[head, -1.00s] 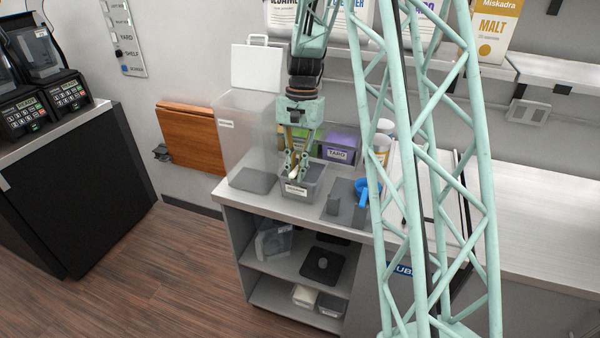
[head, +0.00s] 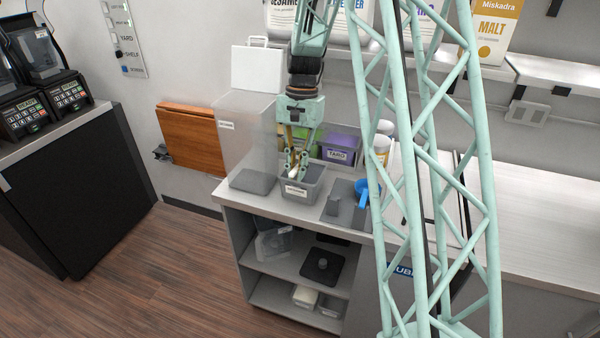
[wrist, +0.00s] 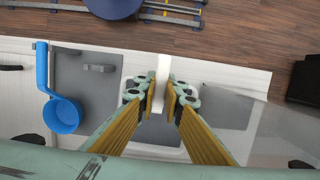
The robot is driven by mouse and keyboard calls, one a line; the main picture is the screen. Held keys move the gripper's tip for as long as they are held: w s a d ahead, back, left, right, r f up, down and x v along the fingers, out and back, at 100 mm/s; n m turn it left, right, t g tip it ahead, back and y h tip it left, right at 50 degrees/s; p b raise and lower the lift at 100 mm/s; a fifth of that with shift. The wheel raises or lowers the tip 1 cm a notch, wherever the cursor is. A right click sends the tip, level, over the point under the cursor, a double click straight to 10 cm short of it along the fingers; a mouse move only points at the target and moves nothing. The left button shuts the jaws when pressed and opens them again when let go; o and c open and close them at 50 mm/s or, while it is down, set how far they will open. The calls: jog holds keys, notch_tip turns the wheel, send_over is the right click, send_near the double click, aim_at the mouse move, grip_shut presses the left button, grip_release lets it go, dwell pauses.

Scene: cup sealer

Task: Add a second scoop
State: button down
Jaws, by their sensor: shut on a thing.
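My gripper (head: 297,166) points down over a small grey bin (head: 313,188) with a white front label, too small to read. It is shut on a narrow white scoop handle (wrist: 163,82), which stands between the fingertips in the wrist view. The scoop's lower end is hidden, so I cannot tell what it holds. A purple bin marked TARO (head: 339,150) and a green bin (head: 300,134) stand behind the grey bin. A blue ladle (head: 362,193) rests on a grey tray to the right; it also shows in the wrist view (wrist: 62,113).
White jars (head: 381,150) stand behind the ladle. Shelves below hold a black square item (head: 323,265). The counter at far right (head: 540,220) is clear.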

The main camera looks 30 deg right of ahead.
jog(key=shift+r+p, duration=2.25)
jog(key=shift+r, duration=1.8)
